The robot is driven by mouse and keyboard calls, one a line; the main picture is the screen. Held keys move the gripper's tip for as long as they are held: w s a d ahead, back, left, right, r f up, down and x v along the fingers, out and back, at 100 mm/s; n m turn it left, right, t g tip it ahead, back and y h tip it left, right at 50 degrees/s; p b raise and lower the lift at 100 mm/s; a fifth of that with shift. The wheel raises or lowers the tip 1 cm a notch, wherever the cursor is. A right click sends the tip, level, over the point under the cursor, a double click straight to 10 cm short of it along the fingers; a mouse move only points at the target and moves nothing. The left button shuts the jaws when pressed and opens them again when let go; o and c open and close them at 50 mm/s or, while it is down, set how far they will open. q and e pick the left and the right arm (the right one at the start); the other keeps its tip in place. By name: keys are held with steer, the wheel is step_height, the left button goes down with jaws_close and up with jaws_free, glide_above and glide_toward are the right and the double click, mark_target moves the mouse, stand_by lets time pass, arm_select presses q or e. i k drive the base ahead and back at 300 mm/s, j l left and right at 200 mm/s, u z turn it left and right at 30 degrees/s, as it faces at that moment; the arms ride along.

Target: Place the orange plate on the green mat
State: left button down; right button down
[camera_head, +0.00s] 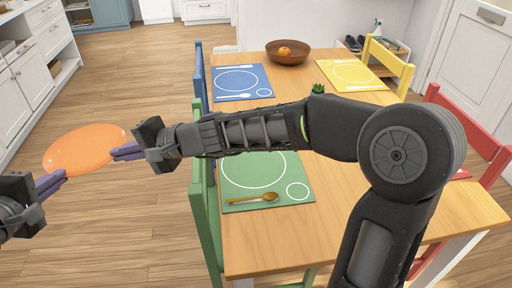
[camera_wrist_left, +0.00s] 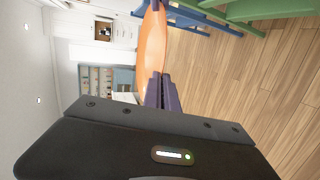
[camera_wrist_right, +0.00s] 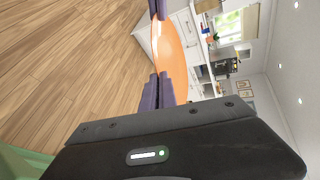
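The orange plate (camera_head: 85,150) is held level in the air over the floor, left of the table. My left gripper (camera_head: 52,184) is shut on its near left rim. My right gripper (camera_head: 126,151) is shut on its right rim. The plate also shows edge-on in the left wrist view (camera_wrist_left: 152,45) and the right wrist view (camera_wrist_right: 170,50), between the fingers. The green mat (camera_head: 238,202) lies on the near left of the table.
The wooden table (camera_head: 270,242) has a blue mat (camera_head: 225,72), a yellow mat (camera_head: 372,80), a brown bowl (camera_head: 289,57) with orange fruit, and a small plant (camera_head: 319,89). A green chair (camera_head: 208,232) stands between the plate and the mat.

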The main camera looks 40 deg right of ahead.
mark_target(254, 164)
steer(key=l+z, duration=0.4)
steer(key=l, duration=1.1)
